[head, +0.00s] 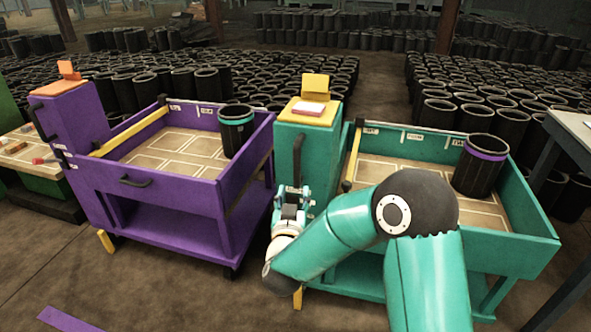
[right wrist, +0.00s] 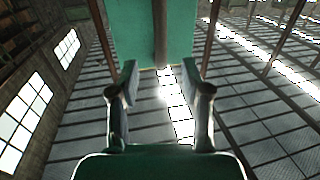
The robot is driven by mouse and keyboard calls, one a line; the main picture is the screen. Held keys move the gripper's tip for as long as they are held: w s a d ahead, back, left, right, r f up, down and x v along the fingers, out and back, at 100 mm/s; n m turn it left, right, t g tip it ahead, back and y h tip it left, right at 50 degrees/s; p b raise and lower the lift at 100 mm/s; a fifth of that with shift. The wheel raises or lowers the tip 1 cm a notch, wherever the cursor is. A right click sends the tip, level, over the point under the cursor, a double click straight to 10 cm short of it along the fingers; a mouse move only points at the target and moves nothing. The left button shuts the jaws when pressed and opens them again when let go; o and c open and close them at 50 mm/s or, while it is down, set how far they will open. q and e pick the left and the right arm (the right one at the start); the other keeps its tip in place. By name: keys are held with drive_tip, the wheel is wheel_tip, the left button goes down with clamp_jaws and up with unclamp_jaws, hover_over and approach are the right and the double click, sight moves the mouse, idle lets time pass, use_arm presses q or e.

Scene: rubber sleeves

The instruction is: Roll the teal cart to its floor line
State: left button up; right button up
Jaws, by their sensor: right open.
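The teal cart (head: 520,236) stands right of centre, with a dark upright handle (head: 298,158) on its tall end post. It holds a black sleeve with a purple band (head: 481,166). My right gripper (head: 291,192) is at the handle's lower end, beside the post. In the right wrist view the open fingers (right wrist: 160,90) point toward the teal post (right wrist: 130,32), and the dark handle bar (right wrist: 160,35) lies centred between and beyond them. I cannot tell whether they touch it. My right arm hides part of the cart. No teal floor line shows. My left gripper is out of view.
A purple cart (head: 180,226) with a teal-banded sleeve (head: 237,130) stands close on the left. A purple floor strip (head: 68,319) lies at lower left. Tables flank both sides. Rows of black sleeves (head: 275,85) fill the back. Bare floor (head: 170,295) lies in front of the purple cart.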

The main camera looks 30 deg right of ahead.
sight(297, 169)
drive_tip(key=x, duration=1.2)
drive_tip(key=shift+w+d, duration=0.1)
drive_tip(key=shift+d, duration=0.1)
clamp_jaws()
